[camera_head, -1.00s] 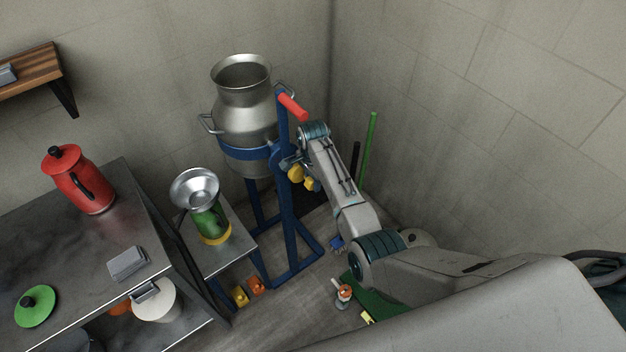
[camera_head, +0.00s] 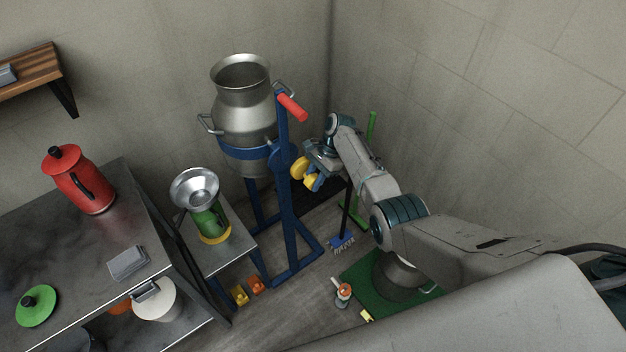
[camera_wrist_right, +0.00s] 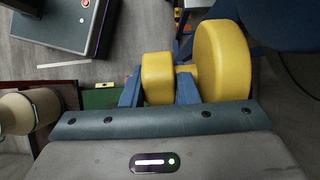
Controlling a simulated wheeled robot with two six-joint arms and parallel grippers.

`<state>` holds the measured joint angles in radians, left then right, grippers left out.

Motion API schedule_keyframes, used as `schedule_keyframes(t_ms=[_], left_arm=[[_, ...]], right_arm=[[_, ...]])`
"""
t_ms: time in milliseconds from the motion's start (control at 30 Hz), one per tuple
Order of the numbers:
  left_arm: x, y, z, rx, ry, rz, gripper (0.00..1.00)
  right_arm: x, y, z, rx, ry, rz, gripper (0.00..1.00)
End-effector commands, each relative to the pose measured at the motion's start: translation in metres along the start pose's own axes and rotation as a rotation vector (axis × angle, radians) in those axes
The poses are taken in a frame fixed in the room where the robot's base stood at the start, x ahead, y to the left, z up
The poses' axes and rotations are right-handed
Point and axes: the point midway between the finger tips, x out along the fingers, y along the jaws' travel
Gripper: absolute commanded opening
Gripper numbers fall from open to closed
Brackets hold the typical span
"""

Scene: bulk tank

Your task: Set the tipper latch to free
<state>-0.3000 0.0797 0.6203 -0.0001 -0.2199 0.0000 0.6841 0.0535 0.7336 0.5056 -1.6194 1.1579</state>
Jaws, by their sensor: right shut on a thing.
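The tipper is a blue stand (camera_head: 291,215) holding a steel milk can (camera_head: 243,110) upright, with a red handle (camera_head: 292,107) at its upper right. The latch shows as a yellow knob (camera_head: 298,168) on the stand's right side. In the right wrist view it is a large yellow disc (camera_wrist_right: 222,62) joined to a smaller yellow piece (camera_wrist_right: 157,77). My right gripper (camera_head: 311,180) is at the knob, with its blue fingers on either side of the smaller piece in the wrist view (camera_wrist_right: 158,90), shut on it. Latch markings cannot be read. My left gripper is out of view.
A steel table (camera_head: 75,240) with a red jug (camera_head: 78,180) stands at left. A small bench (camera_head: 230,262) carries a green vessel with a steel funnel (camera_head: 195,188).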

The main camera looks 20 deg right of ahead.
Motion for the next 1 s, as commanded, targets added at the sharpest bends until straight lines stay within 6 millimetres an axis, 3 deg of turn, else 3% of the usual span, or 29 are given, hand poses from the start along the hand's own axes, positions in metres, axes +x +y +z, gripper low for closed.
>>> schedule_keyframes(t_ms=[600,1000], left_arm=[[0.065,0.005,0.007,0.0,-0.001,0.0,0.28],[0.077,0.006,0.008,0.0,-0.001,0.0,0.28]], right_arm=[[0.003,-0.002,-0.007,0.0,-0.477,-0.003,0.04],[0.0,-0.002,-0.005,-0.002,-0.574,-0.005,0.04]])
